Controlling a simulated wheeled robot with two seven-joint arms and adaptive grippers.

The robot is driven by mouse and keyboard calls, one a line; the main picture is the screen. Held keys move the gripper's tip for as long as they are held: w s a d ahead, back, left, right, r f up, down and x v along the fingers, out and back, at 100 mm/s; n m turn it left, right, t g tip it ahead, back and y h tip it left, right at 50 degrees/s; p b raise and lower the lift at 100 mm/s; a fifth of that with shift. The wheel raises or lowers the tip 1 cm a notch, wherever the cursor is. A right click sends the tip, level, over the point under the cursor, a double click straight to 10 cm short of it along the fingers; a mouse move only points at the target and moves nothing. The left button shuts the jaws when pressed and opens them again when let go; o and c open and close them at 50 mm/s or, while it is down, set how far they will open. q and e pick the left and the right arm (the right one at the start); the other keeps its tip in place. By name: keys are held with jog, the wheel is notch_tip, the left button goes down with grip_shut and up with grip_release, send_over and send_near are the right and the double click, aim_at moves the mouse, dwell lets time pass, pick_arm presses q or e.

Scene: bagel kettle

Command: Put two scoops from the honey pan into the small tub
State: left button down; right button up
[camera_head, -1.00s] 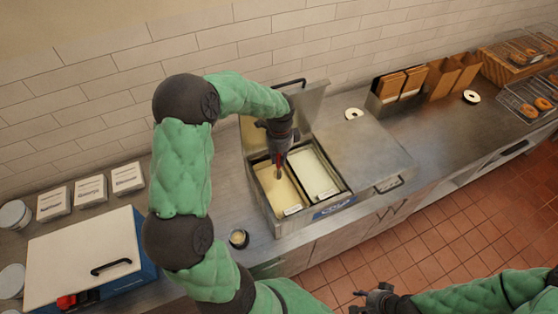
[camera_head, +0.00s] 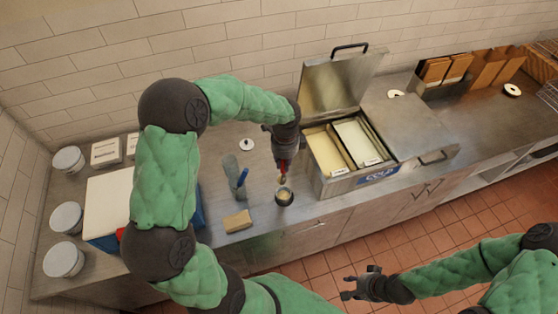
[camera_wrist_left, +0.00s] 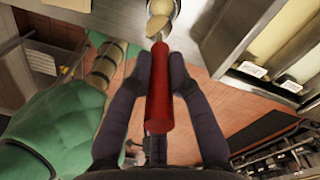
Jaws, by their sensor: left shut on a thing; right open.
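My left gripper (camera_head: 285,150) is shut on the red handle of a scoop, which also shows in the left wrist view (camera_wrist_left: 158,95). The scoop's bowl (camera_wrist_left: 157,26) holds a pale cream-yellow lump over the small tub. The small dark tub (camera_head: 284,200) stands on the counter with pale contents; part of it shows in the wrist view (camera_wrist_left: 170,6). Whether the scoop touches it I cannot tell. Two pans sit in the cold unit: a yellowish left pan (camera_head: 323,148) and a whiter right one (camera_head: 354,137). My right gripper (camera_head: 358,284) is open and empty, over the floor.
The cold unit (camera_head: 345,183) has its lid (camera_head: 340,82) raised at the back. Left of the tub are a tan block (camera_head: 237,221) and a blue-handled tool (camera_head: 242,178). A white-lidded box and several round containers stand farther left. Bare counter lies between tub and cold unit.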

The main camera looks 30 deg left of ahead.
aim_at(284, 176)
pick_arm(q)
jog(key=shift+w+f+b, duration=0.3)
jog(key=shift+f+b, duration=0.2)
jog(key=shift+f, duration=0.25)
notch_tip(284, 176, down, 2)
jog(key=shift+s+b, duration=0.15)
jog(key=shift+b, duration=0.65)
notch_tip(284, 176, down, 3)
jog(key=shift+r+b, duration=0.1)
jog(key=shift+b, duration=1)
jog(key=shift+f+b, duration=1.35)
jog(key=shift+f, duration=0.85)
jog(key=shift+s+a, duration=0.2)
jog(key=shift+a, duration=0.45)
jog(key=shift+w+d, duration=0.2)
jog(key=shift+d, duration=0.4)
jog(key=shift+r+p, duration=3.7)
jog(key=shift+r, duration=0.8)
